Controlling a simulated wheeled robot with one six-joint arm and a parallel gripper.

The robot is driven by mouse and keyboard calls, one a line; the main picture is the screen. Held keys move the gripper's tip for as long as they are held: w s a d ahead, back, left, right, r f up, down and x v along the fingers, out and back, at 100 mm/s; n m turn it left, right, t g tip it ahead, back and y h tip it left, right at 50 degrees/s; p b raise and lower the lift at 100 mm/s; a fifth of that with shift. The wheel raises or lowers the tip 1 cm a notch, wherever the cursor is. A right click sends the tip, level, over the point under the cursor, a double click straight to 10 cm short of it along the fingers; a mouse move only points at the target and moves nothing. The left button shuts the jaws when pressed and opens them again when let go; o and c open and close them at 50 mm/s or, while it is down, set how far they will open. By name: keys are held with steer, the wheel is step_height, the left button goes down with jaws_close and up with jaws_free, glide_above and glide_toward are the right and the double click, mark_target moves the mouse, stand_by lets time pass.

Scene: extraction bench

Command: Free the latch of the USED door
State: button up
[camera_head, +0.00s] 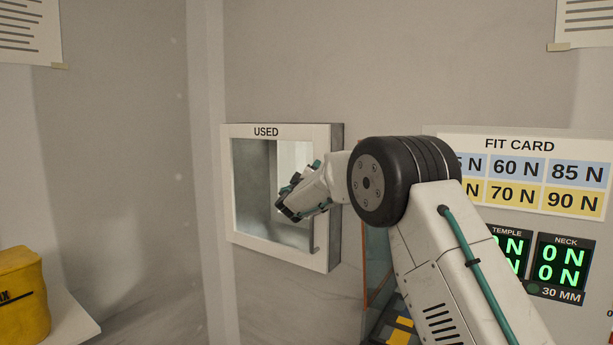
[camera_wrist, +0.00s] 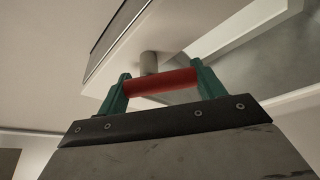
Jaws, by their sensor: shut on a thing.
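The USED door (camera_head: 266,132) is a white-framed, windowed panel on a box fixed to the back wall. It looks closed. My gripper (camera_head: 291,198) is in front of the door's right part, and its tips are hard to make out there. In the wrist view, my gripper (camera_wrist: 160,75) has its two green fingers at the ends of a red bar (camera_wrist: 163,82), shut on it. A grey post (camera_wrist: 149,62) runs from behind this bar to a white frame part (camera_wrist: 125,55). The red bar looks like the latch handle. The head view does not show it clearly.
A FIT CARD panel (camera_head: 518,145) with green number displays (camera_head: 563,262) is on the right, partly behind my arm. A yellow container (camera_head: 20,297) stands on a white shelf (camera_head: 72,325) at lower left.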

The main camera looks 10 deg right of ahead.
steer(key=n, duration=0.2)
steer(key=n+g+y, duration=0.1)
steer(key=n, duration=0.1)
steer(key=n+y, duration=0.1)
steer(key=n, duration=0.1)
steer(key=shift+s+d+n+g, duration=0.2)
steer(key=shift+d+n+g, duration=0.1)
steer(key=shift+d, duration=0.05)
steer(key=shift+f, duration=0.1)
steer(key=o, duration=1)
steer(key=shift+d, duration=0.1)
steer(key=shift+a, duration=0.2)
steer(key=v, duration=0.7)
steer(key=shift+s+a, duration=0.15)
steer(key=shift+s, duration=0.15)
